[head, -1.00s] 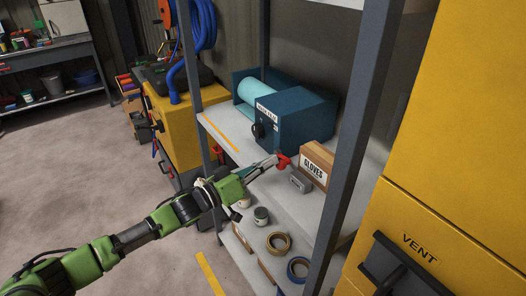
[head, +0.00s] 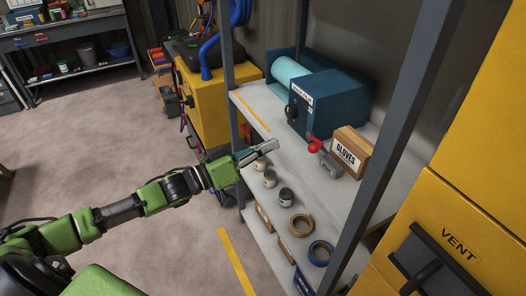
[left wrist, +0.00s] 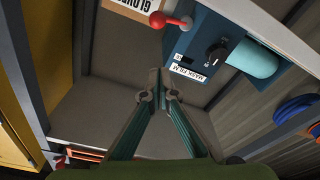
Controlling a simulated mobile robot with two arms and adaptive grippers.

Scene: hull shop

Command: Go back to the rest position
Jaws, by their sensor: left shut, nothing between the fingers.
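My left gripper (head: 262,150) reaches in from the left at the open front of the grey shelf rack (head: 300,150). Its fingers are together and empty. In the left wrist view the two fingers (left wrist: 157,82) meet at their tips. A small lever with a red knob (head: 316,146) on a grey base (head: 328,164) stands on the upper shelf, to the right of my gripper and apart from it. The red knob also shows at the top of the left wrist view (left wrist: 158,20). My right gripper is not in view.
A blue film dispenser (head: 335,108) and a gloves box (head: 349,152) share the upper shelf. Cans (head: 286,197) and tape rolls (head: 302,226) sit lower. A rack post (head: 400,130) and yellow vent cabinet (head: 445,235) stand right. Open floor (head: 110,150) lies left.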

